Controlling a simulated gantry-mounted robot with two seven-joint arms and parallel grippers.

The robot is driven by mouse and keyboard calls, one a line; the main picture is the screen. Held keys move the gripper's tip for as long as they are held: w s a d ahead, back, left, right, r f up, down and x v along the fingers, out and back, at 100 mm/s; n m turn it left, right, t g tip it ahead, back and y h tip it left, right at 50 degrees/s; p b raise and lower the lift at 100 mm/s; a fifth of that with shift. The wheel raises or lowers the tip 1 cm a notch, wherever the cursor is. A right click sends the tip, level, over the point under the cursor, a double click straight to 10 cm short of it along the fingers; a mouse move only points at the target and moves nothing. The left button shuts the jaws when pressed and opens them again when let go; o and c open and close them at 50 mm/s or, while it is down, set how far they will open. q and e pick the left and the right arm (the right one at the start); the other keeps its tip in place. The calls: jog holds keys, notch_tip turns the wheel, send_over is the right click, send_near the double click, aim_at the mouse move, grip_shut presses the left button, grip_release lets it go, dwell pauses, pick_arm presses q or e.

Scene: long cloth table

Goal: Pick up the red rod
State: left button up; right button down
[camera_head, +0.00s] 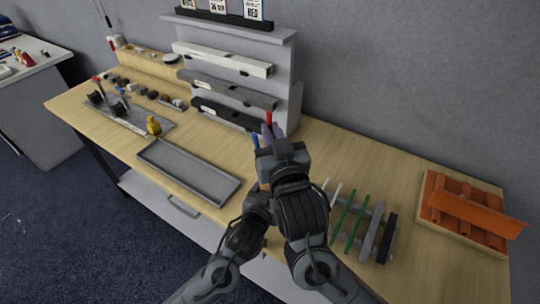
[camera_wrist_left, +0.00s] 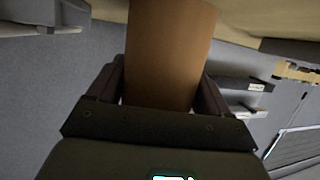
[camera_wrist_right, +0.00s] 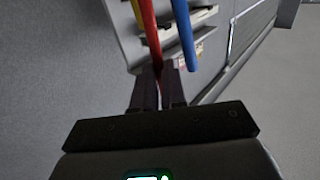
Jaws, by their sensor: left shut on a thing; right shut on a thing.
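The red rod (camera_head: 269,118) stands up just past my right gripper (camera_head: 267,138) in the head view. In the right wrist view, the red rod (camera_wrist_right: 150,30) runs down between the closed fingers of my right gripper (camera_wrist_right: 159,88). A blue rod (camera_wrist_right: 183,35) is beside it, outside the grip; it also shows in the head view (camera_head: 255,141). My left gripper (camera_wrist_left: 163,85) is shut on a wide brown block (camera_wrist_left: 168,45) in the left wrist view. In the head view my left gripper is hidden behind my right arm.
A grey tray (camera_head: 190,151) lies left of my arms. A shelf unit (camera_head: 286,75) with several long boxes stands behind. Green, white and grey bars lie on a rack (camera_head: 364,229) at right, and an orange ribbed piece (camera_head: 478,213) sits further right.

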notch_tip(320, 180, up, 28)
dwell(0.6)
pick_arm(q)
jog(key=o, duration=0.9)
jog(key=shift+o, duration=0.2)
